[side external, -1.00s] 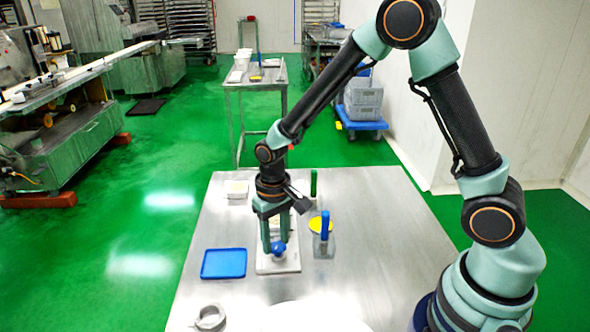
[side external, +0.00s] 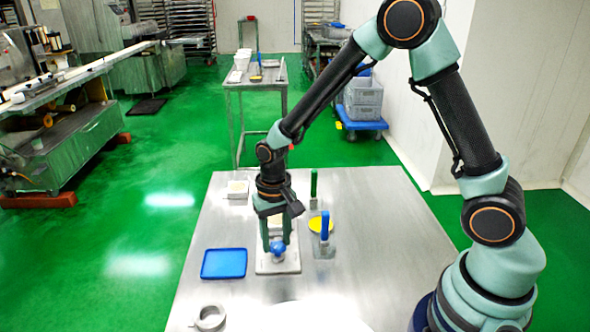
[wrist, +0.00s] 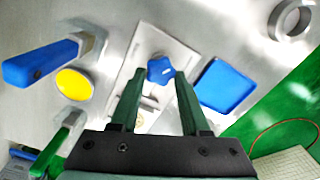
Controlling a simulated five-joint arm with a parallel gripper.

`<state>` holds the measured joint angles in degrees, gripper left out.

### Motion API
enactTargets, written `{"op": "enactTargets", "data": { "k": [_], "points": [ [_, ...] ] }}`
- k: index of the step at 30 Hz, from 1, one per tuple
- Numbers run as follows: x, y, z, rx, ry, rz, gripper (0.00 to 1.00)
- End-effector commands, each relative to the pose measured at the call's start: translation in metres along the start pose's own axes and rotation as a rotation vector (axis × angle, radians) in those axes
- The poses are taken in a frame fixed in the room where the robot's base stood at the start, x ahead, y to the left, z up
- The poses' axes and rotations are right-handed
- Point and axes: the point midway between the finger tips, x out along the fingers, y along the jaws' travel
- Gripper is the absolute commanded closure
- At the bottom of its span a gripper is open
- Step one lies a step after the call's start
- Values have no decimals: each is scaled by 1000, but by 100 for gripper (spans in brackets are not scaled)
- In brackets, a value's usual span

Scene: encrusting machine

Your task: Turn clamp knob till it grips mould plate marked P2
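The clamp knob is a blue lobed knob (side external: 278,248), also seen in the wrist view (wrist: 160,69). It sits over a pale flat plate (side external: 280,267) on the metal table, which shows around the knob in the wrist view (wrist: 148,38). My gripper (side external: 276,243) points down with one finger on either side of the knob. In the wrist view the fingertips (wrist: 160,73) stand apart, with a narrow gap visible beside the knob. I cannot read a P2 mark, and I cannot tell whether the clamp touches the plate.
A blue tray (side external: 224,264) lies left of the plate, and a metal ring (side external: 210,318) lies near the front. A green handle (side external: 314,183) stands behind. The table's right side is clear.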

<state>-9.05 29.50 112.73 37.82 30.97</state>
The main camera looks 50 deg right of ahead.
Motion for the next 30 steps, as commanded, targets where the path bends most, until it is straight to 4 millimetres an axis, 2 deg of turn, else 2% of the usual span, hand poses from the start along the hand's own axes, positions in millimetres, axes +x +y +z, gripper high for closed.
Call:
{"op": "enactTargets", "data": {
  "k": [1,2,14,20,30],
  "points": [
    [0,0,0,1,-2,1,36],
    [0,0,0,1,-2,1,25],
    [-4,0,0,-1,1,-1,25],
    [-33,-1,-1,-1,5,-3,25],
    [-99,0,-1,0,5,-3,25]
  ]
}}
